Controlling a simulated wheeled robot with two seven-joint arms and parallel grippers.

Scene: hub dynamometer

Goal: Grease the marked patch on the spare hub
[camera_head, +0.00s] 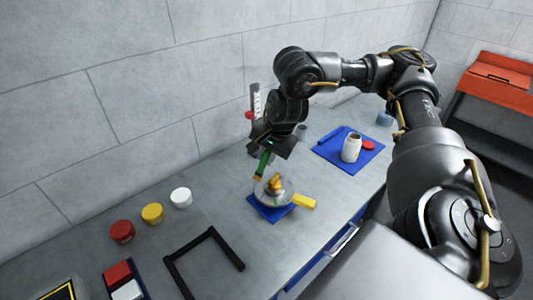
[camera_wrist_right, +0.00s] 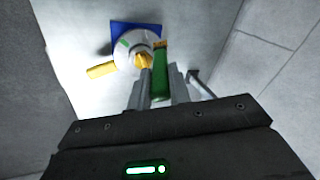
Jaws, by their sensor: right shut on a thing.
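The spare hub (camera_head: 266,199) is a pale round body with an orange-gold centre, on a small blue mat (camera_head: 275,213). My right gripper (camera_head: 268,151) is shut on a green-handled brush (camera_head: 263,163), which points down beside the hub. In the right wrist view the green handle (camera_wrist_right: 161,88) sits between the fingers. Whether its yellowish tip touches the hub is unclear. My left gripper is not in view.
A white jar (camera_head: 351,148) and a red lid (camera_head: 367,145) are on a blue mat (camera_head: 327,154) at the right. Red (camera_head: 122,231), yellow (camera_head: 153,213) and white (camera_head: 181,197) pots stand left. A black open frame (camera_head: 203,262) lies in front. The wall is close behind.

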